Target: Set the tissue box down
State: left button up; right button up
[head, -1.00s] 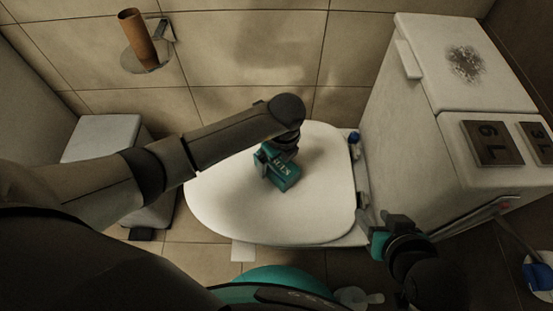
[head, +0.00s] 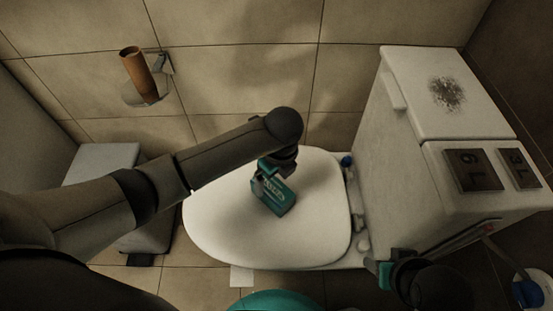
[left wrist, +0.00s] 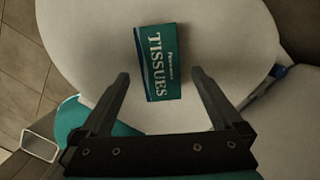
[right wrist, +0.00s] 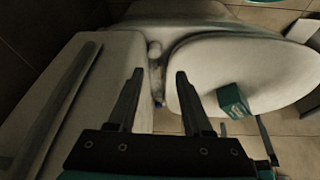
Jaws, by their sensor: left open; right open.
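The teal tissue box (head: 273,197) rests on the closed white toilet lid (head: 220,215). My left gripper (head: 268,176) is just above the box, partly hidden by its own arm. In the left wrist view the box (left wrist: 160,62), its "TISSUES" lettering showing, lies between and beyond the open fingertips, with gaps on both sides. The right wrist view also shows the box (right wrist: 233,99) on the lid near its edge. My right gripper (right wrist: 155,80) is open and empty, right of the toilet and apart from the box.
A white cistern-like cabinet (head: 400,185) with dark numbered plates stands at the right. A paper roll holder with a brown tube (head: 137,73) is on the tiled wall. A grey bin (head: 105,165) stands left. The lid around the box is clear.

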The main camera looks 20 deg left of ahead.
aim_at(276, 190)
pick_arm(q)
notch_tip(276, 190, up, 7)
jog(key=p, duration=0.3)
jog(key=shift+s+d, duration=0.2)
jog(key=shift+d, duration=0.15)
pick_arm(e)
notch_tip(276, 190, down, 7)
jog(key=s+g, duration=0.1)
pick_arm(q)
jog(key=shift+f, duration=0.1)
pick_arm(e)
jog(key=shift+r, duration=0.1)
